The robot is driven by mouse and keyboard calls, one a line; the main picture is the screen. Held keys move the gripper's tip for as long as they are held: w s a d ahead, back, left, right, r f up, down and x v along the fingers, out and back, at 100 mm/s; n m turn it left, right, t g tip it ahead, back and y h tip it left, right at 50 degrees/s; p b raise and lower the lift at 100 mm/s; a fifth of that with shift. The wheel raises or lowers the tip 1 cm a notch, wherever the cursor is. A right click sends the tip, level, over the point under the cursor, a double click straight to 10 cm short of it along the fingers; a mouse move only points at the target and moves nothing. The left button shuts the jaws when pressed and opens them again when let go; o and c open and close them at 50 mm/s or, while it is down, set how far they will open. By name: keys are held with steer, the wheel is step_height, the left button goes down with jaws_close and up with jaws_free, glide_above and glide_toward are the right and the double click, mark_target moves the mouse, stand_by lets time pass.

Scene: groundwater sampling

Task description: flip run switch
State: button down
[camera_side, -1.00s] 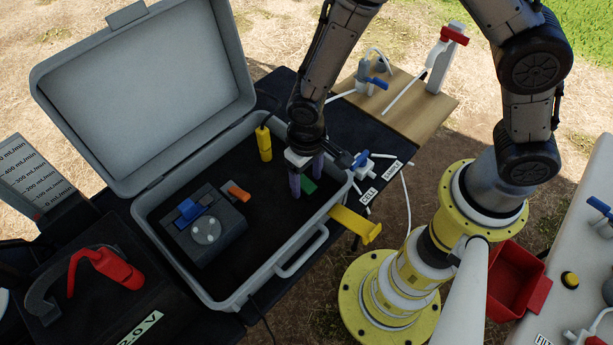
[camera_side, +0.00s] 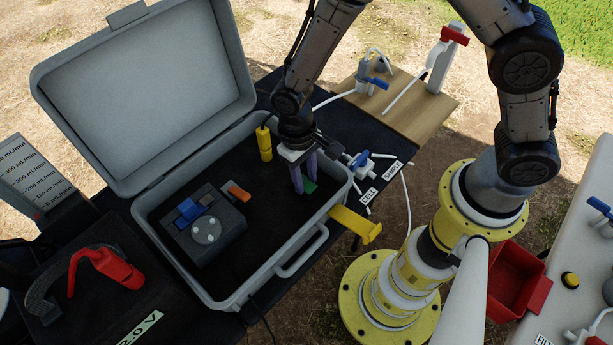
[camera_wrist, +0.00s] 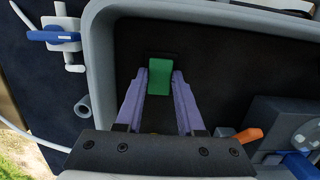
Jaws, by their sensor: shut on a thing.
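A green switch (camera_side: 309,187) stands at the right end of the open grey case, on its black floor. It also shows in the wrist view as an upright green block (camera_wrist: 159,82) on a dark mount. My gripper (camera_side: 305,186) points down into the case with its purple fingers on either side of the green switch. The fingers are shut on it, one at each side edge in the wrist view (camera_wrist: 160,74). The fingers hide part of the switch in the side view, and I cannot tell its flip position.
The case (camera_side: 250,300) has an open lid behind. Inside are a grey box (camera_side: 215,245) with a dial and a blue part, an orange lever (camera_side: 239,193) and a yellow piece (camera_side: 264,145). A yellow bracket (camera_side: 355,224) is at the right rim. A blue valve (camera_side: 360,159) sits just outside.

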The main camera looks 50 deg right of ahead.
steer(key=shift+w+g, duration=0.2)
steer(key=shift+g, duration=0.6)
steer(key=shift+w+g, duration=0.2)
steer(key=shift+g, duration=0.6)
steer(key=c, duration=0.5)
jaws_free()
steer(key=v, duration=1.3)
steer(key=shift+w+r, duration=0.15)
steer(key=shift+r, duration=0.2)
